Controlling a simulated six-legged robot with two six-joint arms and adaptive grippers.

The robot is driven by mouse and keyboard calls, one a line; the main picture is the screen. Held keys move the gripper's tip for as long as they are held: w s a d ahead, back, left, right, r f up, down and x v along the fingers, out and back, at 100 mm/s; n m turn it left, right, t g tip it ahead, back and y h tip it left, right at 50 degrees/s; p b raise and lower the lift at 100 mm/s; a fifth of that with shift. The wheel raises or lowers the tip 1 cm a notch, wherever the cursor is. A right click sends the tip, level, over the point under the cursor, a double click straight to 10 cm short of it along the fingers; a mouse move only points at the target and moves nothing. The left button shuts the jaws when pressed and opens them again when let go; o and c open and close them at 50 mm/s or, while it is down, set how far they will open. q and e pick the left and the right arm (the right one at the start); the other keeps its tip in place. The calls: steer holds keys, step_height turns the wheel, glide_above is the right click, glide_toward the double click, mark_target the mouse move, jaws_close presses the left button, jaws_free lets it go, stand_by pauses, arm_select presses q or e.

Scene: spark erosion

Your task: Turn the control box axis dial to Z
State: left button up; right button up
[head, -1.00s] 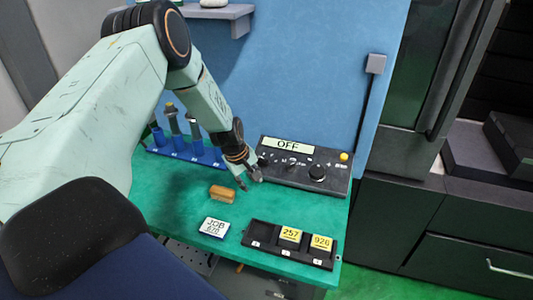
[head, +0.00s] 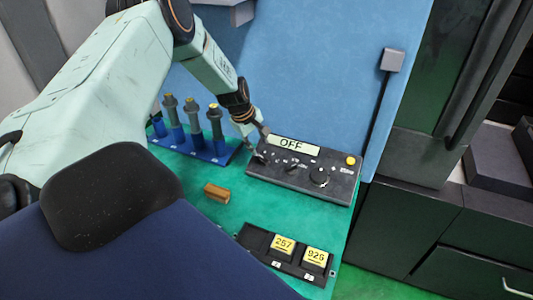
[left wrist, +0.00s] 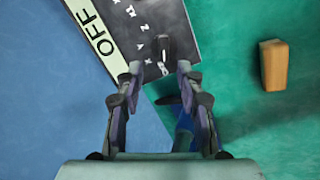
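The dark control box (head: 335,188) stands at the back of the green table, with an OFF display, a yellow button and several knobs. In the left wrist view it (left wrist: 185,38) shows small white letters beside a dark lever-like dial (left wrist: 164,48) at its near end. I cannot read surely which letter the dial points at. My left gripper (head: 260,145) is at the box's left end. In the left wrist view my left gripper (left wrist: 159,68) is open, with its fingertips apart on either side of the dial's near end. Contact is not clear. My right gripper is not in view.
A blue rack (head: 203,150) with several grey holders stands left of the box. A brown block (head: 216,192) lies in front. A black tray (head: 256,246) with yellow blocks 257 and 926 is at the front edge. A blue wall rises behind.

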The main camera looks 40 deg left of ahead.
mark_target(263, 157)
arm_select(q)
steer(key=b+x, duration=0.1)
steer(key=x, duration=0.1)
steer(key=b+x, duration=0.1)
steer(key=x, duration=0.3)
steer(key=shift+s+f+b, duration=0.25)
steer(key=shift+f+b, duration=0.15)
steer(key=shift+f, duration=0.15)
steer(key=shift+w+f, duration=0.2)
steer(key=shift+f, duration=0.05)
steer(key=shift+s+r, duration=0.25)
steer(key=shift+c, duration=1)
steer(key=shift+w+f, duration=0.2)
steer(key=shift+w, duration=0.1)
steer(key=c, duration=0.5)
jaws_close()
